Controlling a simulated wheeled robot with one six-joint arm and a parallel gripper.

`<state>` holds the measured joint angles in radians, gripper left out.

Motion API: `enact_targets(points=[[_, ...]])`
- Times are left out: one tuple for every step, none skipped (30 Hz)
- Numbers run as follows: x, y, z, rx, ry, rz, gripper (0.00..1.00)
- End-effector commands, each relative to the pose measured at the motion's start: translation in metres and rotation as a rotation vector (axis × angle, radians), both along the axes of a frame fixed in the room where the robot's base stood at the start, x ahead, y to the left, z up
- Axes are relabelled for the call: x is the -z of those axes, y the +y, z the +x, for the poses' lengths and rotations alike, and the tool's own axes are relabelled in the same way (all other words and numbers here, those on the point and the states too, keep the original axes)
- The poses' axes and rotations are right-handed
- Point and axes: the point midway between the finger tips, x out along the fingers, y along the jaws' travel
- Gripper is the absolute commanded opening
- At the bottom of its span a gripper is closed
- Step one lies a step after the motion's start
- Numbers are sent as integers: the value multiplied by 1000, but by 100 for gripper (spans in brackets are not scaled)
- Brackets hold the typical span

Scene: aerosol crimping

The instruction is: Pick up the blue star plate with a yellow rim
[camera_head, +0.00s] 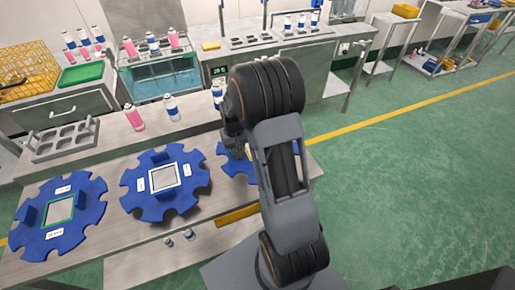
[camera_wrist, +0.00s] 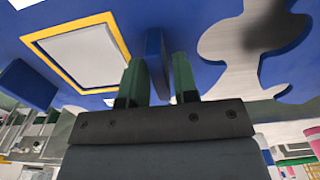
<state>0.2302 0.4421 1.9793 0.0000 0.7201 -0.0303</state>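The blue star plate with a yellow rim (camera_wrist: 210,25) fills the upper part of the wrist view. Its yellow square rim (camera_wrist: 118,22) frames a pale square panel. An upright blue tab (camera_wrist: 156,65) stands on the plate beside the rim. My gripper (camera_wrist: 160,70) is open, its two green fingers on either side of this tab, with narrow gaps showing. In the head view, a blue star plate (camera_head: 234,163) lies at the right end of the bench, mostly hidden by my arm; its rim is not visible there. My gripper is hidden behind my arm there.
Two similar plates lie left on the bench: a white-rimmed one (camera_head: 140,204) and a green-rimmed one (camera_head: 88,207). A pink bottle (camera_head: 134,118) and blue-white bottle (camera_head: 171,107) stand behind them, near a grey holed rack (camera_head: 62,142). Open green floor (camera_head: 420,170) lies to the right.

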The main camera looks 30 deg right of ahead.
Motion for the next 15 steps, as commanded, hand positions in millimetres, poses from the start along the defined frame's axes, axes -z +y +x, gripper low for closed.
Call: enact_targets(points=[[0,0,0,0,0,0,23],[0,0,0,0,0,0,20],[0,0,0,0,0,0,16],[0,0,0,0,0,0,13],[0,0,0,0,0,0,10],[0,0,0,0,0,0,6],[0,0,0,0,0,0,3],[0,0,0,0,0,0,1],[0,0,0,0,0,0,0],[0,0,0,0,0,0,0],[0,0,0,0,0,0,0],[0,0,0,0,0,0,0],[0,0,0,0,0,0,0],[0,0,0,0,0,0,0],[0,0,0,0,0,0,0]])
